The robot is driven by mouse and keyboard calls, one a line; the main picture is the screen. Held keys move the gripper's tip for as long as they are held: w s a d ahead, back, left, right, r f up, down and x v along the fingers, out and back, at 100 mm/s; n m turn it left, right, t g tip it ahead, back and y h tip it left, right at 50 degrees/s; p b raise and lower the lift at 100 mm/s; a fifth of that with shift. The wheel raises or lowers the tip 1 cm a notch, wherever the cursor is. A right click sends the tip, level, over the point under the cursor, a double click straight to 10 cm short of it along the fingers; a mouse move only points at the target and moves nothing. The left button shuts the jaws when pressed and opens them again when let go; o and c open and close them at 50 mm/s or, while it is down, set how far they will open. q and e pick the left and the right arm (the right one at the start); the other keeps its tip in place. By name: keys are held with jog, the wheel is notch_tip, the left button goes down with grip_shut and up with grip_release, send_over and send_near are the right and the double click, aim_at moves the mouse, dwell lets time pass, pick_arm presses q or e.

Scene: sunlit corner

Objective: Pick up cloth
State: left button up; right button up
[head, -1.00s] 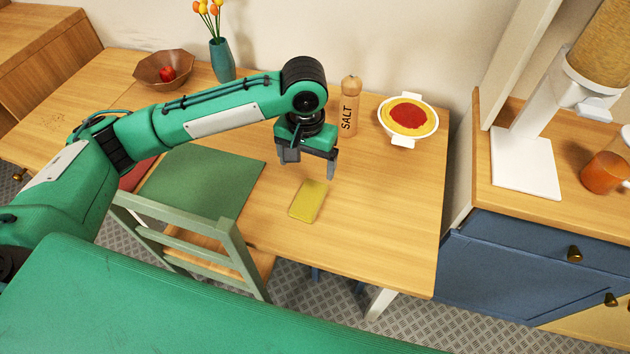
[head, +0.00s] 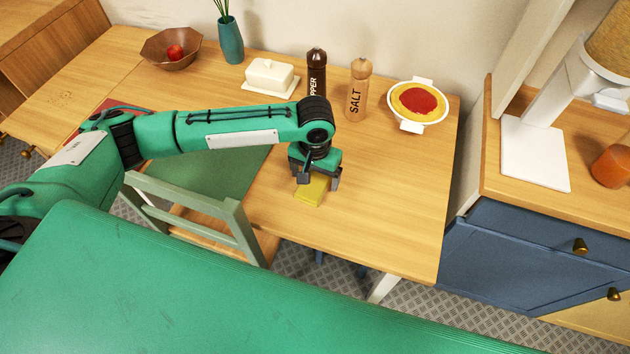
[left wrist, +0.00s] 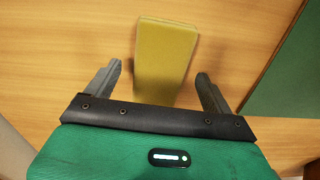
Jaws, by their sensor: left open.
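The cloth (head: 311,192) is a yellow, flat, folded rectangle on the wooden table. It also shows in the left wrist view (left wrist: 165,58), where its near end lies between my fingers. My left gripper (head: 318,182) is over the cloth in the head view, pointing down, and hides part of it. In the left wrist view my left gripper (left wrist: 160,78) is open, with one finger on each side of the cloth and a gap on both sides. I cannot tell the exact height of the fingertips above the table. My right gripper is not in view.
A salt mill (head: 358,92), a pepper mill (head: 316,72), a white butter dish (head: 271,78) and a pie dish (head: 418,104) stand at the back of the table (head: 400,220). A green chair (head: 240,232) stands at the front. The table right of the cloth is clear.

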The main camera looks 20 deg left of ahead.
aim_at(315, 180)
pick_arm(q)
jog(key=shift+f, duration=0.45)
jog(key=shift+c, duration=0.3)
jog(key=c, duration=1)
jog(key=shift+r, duration=0.2)
notch_tip(315, 180, up, 20)
jog(key=shift+f, duration=0.15)
